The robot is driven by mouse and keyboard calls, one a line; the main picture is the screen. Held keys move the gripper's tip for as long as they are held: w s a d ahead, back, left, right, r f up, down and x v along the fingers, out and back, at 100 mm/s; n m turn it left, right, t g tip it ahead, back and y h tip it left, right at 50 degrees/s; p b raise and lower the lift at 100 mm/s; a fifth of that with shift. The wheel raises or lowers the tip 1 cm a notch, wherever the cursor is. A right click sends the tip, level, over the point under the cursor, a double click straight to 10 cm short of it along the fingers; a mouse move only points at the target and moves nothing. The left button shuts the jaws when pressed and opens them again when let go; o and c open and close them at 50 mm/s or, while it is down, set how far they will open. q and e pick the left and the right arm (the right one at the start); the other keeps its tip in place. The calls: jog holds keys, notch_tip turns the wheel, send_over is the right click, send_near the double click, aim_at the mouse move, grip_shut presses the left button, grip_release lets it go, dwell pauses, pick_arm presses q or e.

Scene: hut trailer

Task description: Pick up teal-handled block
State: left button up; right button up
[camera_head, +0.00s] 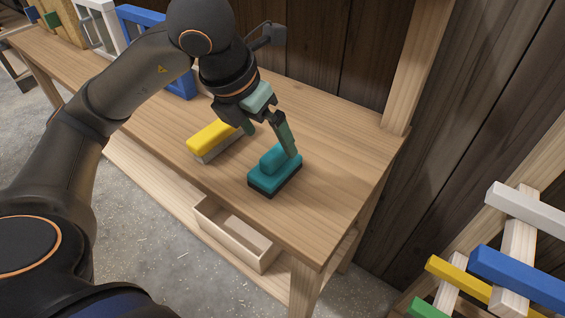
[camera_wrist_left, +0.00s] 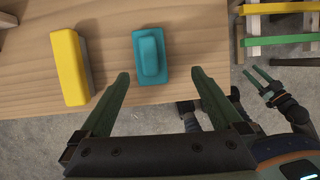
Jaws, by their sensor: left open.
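The teal-handled block (camera_head: 277,171) lies on the wooden workbench (camera_head: 330,190) near its right end, with a dark base under a teal top. In the left wrist view the teal-handled block (camera_wrist_left: 150,56) is ahead of the fingertips, roughly between their lines. My left gripper (camera_head: 272,136) is open and empty, just above and behind the block in the head view. In the wrist view the left gripper's green fingers (camera_wrist_left: 160,80) are spread wider than the block. My right gripper (camera_wrist_left: 262,83) shows small at the right of the wrist view, its two fingers apart.
A yellow-topped block (camera_head: 212,138) lies left of the teal one on the bench. Blue and white frames (camera_head: 140,20) stand at the far left end. An open wooden box (camera_head: 236,232) sits on the lower shelf. Coloured bars on a rack (camera_head: 500,270) stand at right.

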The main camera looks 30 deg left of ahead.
aim_at(275, 154)
pick_arm(q)
jog(key=shift+y, duration=0.3)
jog(key=x, duration=0.4)
jog(key=a+b+x, duration=0.1)
jog(key=x, duration=0.1)
jog(key=shift+w+f, duration=0.2)
jog(key=shift+w, duration=0.1)
jog(key=x, duration=0.5)
jog(key=shift+w+a+f, duration=0.2)
jog(key=shift+w+f, duration=0.05)
jog(key=shift+r, duration=0.1)
grip_shut()
